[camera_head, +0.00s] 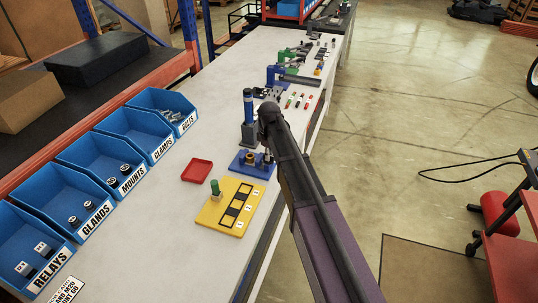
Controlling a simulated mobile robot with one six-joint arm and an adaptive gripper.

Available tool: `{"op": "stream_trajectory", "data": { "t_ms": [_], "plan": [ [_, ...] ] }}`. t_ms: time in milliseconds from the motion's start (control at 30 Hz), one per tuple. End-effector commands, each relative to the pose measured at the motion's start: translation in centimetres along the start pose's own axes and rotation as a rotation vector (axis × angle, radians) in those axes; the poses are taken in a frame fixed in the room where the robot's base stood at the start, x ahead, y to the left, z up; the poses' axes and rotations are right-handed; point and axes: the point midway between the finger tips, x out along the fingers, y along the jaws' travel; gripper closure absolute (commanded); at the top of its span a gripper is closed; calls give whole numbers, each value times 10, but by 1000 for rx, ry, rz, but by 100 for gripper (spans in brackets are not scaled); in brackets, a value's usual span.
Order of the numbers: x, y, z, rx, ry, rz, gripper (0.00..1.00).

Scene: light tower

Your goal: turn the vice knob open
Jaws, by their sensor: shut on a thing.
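A blue base plate (237,163) with a small brass-coloured round part (250,157) lies at the bench's right edge; it looks like the vice fixture.
A yellow board (215,212) with a green cylinder and a red tray (197,171) lie in front and left. Blue labelled bins (88,205) line the left. Tools and small parts crowd the bench behind.

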Motion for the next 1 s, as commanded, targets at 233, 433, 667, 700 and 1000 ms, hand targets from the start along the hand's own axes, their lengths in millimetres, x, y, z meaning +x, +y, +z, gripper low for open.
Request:
{"op": "stream_trajectory", "data": {
  "t_ms": [233,433,667,700,1000],
  "plan": [
    [0,-1,1,-98,-2,-3,100],
    [0,-1,1,-120,-2,-3,100],
    [0,-1,1,-120,-2,-3,100],
    [0,-1,1,-120,-2,-3,100],
    [0,-1,0,-119,-1,-2,46]
  ]
}}
